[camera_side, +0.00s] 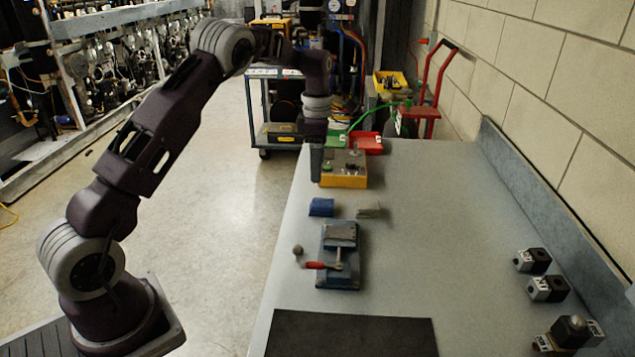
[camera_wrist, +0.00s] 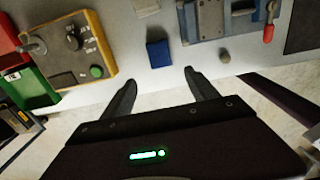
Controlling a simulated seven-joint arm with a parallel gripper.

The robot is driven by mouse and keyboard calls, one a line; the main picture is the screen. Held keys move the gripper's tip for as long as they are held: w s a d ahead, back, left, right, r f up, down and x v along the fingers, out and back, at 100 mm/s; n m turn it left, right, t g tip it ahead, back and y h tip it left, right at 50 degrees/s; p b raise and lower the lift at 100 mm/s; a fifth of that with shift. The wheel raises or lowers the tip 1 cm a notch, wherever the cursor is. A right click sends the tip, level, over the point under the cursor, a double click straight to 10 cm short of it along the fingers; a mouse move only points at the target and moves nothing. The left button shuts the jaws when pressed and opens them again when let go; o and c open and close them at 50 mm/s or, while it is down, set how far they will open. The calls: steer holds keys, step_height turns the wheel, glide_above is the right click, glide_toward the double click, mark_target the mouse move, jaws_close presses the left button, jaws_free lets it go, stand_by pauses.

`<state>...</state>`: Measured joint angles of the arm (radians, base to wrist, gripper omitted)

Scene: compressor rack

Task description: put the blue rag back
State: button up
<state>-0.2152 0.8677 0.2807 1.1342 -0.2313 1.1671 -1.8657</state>
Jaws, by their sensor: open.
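The blue rag (camera_side: 321,207) is a small folded block on the grey bench, left of a beige rag (camera_side: 368,211) and behind the vise. In the wrist view the blue rag (camera_wrist: 159,53) lies beyond the fingertips, a little left of the midpoint between them. My gripper (camera_wrist: 158,78) is open and empty, its two fingers apart. In the side view my gripper (camera_side: 316,178) hangs above the bench by the yellow control box, behind the blue rag. The beige rag also shows in the wrist view (camera_wrist: 146,7), cut by the top edge.
A yellow control box (camera_side: 343,169) stands behind the rags, with a red bin (camera_side: 367,142) and a green bin (camera_side: 334,138) beyond it. A vise (camera_side: 339,255) with a red handle stands in front. A dark mat (camera_side: 352,334) lies nearest. The bench's right middle is clear.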

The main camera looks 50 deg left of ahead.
steer(key=s+d+r+m+t, duration=0.2)
steer(key=s+d+r+m, duration=0.45)
steer(key=s+r, duration=0.2)
steer(key=s+d+r+m+t, duration=0.1)
steer(key=s+d+r+m, duration=0.5)
steer(key=r, duration=0.4)
steer(key=s+d+f+m+t, duration=0.1)
steer(key=s+d+f+m, duration=0.1)
steer(key=s+m, duration=0.5)
steer(key=s+d+f+m+t, duration=0.1)
steer(key=s+d+m, duration=0.2)
steer(key=s+m, duration=0.4)
steer(key=s, duration=0.6)
steer(key=shift+s+f+t, duration=0.3)
steer(key=shift+f, duration=0.05)
steer(key=shift+m, duration=0.25)
